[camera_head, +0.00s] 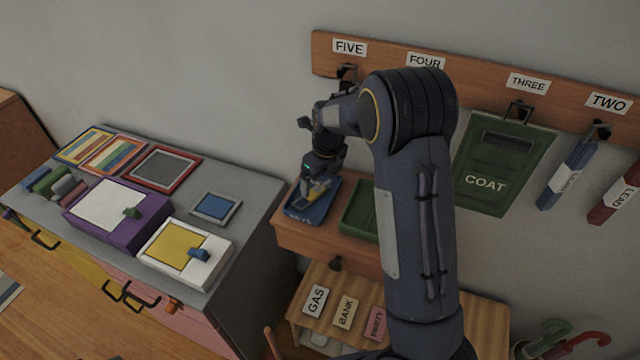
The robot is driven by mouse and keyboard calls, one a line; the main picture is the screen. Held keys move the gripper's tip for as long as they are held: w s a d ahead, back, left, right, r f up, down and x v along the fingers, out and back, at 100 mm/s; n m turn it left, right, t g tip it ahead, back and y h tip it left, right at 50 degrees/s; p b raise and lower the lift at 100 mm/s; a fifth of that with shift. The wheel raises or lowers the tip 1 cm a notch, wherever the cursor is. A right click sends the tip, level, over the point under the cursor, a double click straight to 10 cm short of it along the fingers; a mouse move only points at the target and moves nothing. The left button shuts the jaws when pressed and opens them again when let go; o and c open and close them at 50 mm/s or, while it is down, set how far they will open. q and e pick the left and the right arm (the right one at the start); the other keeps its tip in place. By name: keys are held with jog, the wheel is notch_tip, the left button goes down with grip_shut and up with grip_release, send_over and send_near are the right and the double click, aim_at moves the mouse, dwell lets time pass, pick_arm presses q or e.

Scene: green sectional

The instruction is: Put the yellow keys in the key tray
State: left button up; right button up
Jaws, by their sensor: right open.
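The blue tray (297,212), which looks like the key tray, sits on the left end of the wooden shelf. Something yellow (319,190), likely the yellow keys, shows at the tray, right below my right gripper (316,184). My right gripper points down over the tray with its jaws open. The keys are small and partly covered by the fingers, so I cannot tell whether they touch the tray floor or the fingers. My left gripper is not in view.
A green tray (357,213) stands right of the blue one. Above is a hook rail (470,82) with a green COAT bag (500,165) and hanging tags. A grey cabinet (257,215) with purple and white boxes stands left. Labelled GAS, BANK and PARTY slots (345,312) are below.

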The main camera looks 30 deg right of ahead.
jog(key=s+r+n+y, duration=0.2)
jog(key=s+r+n, duration=0.5)
jog(key=r, duration=0.5)
jog(key=s+a+n+t, duration=0.2)
jog(key=s+a+n, duration=0.2)
jog(key=s+n, duration=0.7)
jog(key=s+a+n+t+y, duration=0.1)
jog(key=s+a+n, duration=0.3)
jog(key=s+n, duration=0.8)
jog(key=shift+s+r+n+t, duration=0.2)
jog(key=shift+s+n+t, duration=0.15)
jog(key=shift+s, duration=0.25)
